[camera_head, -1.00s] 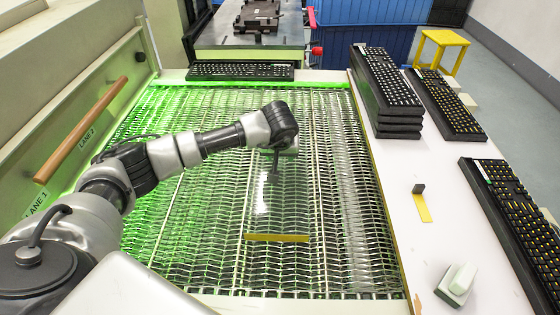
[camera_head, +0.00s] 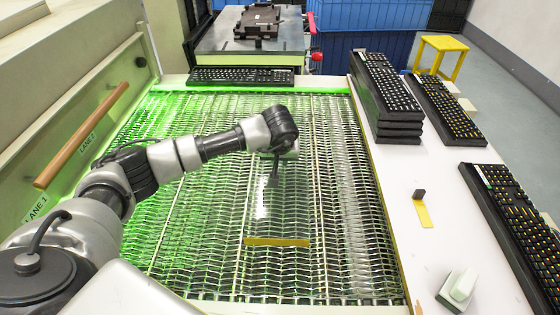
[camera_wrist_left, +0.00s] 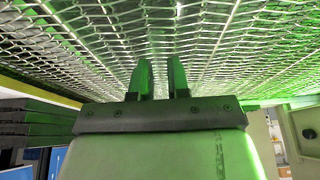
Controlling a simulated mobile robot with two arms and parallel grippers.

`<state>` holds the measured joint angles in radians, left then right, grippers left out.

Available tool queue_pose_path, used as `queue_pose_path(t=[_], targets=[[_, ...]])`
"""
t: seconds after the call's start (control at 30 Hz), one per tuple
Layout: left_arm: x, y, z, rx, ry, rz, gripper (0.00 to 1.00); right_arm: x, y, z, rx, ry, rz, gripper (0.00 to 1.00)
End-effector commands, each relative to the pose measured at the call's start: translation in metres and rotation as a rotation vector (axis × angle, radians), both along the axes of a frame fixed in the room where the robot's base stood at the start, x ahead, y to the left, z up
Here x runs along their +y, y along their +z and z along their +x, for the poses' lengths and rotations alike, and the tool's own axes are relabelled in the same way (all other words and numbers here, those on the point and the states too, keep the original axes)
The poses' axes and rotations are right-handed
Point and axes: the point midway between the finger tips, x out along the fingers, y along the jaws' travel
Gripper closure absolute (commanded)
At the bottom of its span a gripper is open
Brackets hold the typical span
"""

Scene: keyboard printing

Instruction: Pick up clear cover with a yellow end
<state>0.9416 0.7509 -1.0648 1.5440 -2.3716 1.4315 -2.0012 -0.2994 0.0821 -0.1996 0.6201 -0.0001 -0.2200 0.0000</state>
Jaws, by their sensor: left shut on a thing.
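The clear cover (camera_head: 283,207) is a see-through sheet over the wire mesh conveyor, with a yellow strip (camera_head: 277,241) along its near end. My left gripper (camera_head: 272,180) is at the cover's far part, above the middle of the mesh, and is shut on the cover. The wrist view shows its two fingers (camera_wrist_left: 161,80) side by side with a narrow gap between them and the mesh close beyond. The clear sheet cannot be made out there. Whether the cover touches the mesh is hard to tell. My right gripper is not in view.
The mesh conveyor (camera_head: 340,270) is otherwise bare. A keyboard (camera_head: 240,75) lies at its far end. The white side table (camera_head: 400,180) on the right holds a stack of keyboards (camera_head: 385,90), two more keyboards, a yellow strip with a dark block (camera_head: 422,213), and a pale green-white block (camera_head: 461,287).

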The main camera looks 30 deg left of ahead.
Motion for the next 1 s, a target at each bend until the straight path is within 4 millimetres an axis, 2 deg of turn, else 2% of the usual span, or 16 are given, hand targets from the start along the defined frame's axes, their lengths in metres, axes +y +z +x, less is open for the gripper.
queue_pose_path(t=[0.23, 0.5, 0.7, 1.0], targets=[[0.0, 0.036, 0.002, -0.009, 0.0, 0.001, 1.0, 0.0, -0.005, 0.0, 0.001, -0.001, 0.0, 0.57], [-0.055, 0.071, 0.028, -0.005, -0.005, -0.001, 1.0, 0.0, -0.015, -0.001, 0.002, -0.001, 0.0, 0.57], [-0.087, 0.093, 0.044, -0.005, -0.002, 0.0, 1.0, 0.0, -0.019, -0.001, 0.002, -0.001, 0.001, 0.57], [-0.104, 0.106, 0.053, -0.001, 0.0, 0.0, 1.0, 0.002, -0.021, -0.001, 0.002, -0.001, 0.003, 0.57]])
